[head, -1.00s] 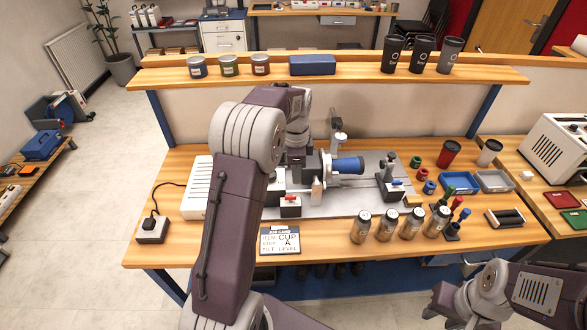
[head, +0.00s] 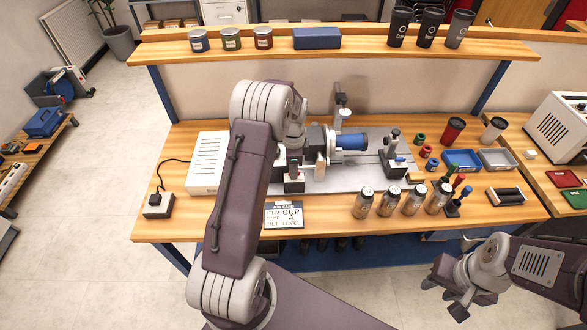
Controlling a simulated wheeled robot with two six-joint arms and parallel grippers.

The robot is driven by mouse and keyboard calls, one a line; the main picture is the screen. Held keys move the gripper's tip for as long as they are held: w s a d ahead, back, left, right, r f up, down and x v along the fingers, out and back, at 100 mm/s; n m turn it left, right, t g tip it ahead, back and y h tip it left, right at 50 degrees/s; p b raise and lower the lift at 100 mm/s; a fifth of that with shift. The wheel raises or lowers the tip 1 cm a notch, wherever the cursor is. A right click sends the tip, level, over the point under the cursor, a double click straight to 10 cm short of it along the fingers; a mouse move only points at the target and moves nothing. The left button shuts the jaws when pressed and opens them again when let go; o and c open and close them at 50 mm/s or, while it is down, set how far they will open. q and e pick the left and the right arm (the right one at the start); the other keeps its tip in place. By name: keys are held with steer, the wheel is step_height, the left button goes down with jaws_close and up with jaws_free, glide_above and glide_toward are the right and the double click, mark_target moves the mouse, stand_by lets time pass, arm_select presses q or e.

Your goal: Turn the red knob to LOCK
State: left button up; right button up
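The small grey block (head: 294,187) that carries the red knob stands at the front of the machine plate (head: 340,182), left of the middle. The red knob itself is hidden now. My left gripper (head: 293,171) points down right over this block, its dark fingers at or touching the knob's place. Whether they are closed on the knob cannot be made out. A blue cup (head: 352,142) lies sideways in the machine's holder, right of my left gripper. My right gripper (head: 446,298) is in front of the bench at lower right, empty, its fingers apart.
A job card (head: 283,215) lies at the bench's front edge. A second block with a blue knob (head: 400,159) is right of the cup. A white box (head: 208,163) stands left.

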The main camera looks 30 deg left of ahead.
arm_select(q)
steer(key=shift+a+f, duration=0.1)
jaws_close()
steer(key=n+p, duration=0.1)
steer(key=n, duration=0.2)
steer(key=shift+n+p, duration=0.3)
steer(key=shift+n, duration=0.1)
steer(key=n, duration=0.2)
steer(key=n+p, duration=0.1)
steer(key=n, duration=0.1)
steer(key=shift+r+n, duration=0.2)
steer(key=shift+n, duration=0.1)
steer(key=n+p, duration=0.1)
steer(key=n, duration=0.3)
steer(key=shift+w, duration=0.1)
steer(key=shift+w+d+n, duration=0.1)
steer(key=shift+n, duration=1.25)
steer(key=shift+d+n, duration=0.1)
steer(key=shift+n, duration=1.25)
steer(key=shift+p, duration=0.3)
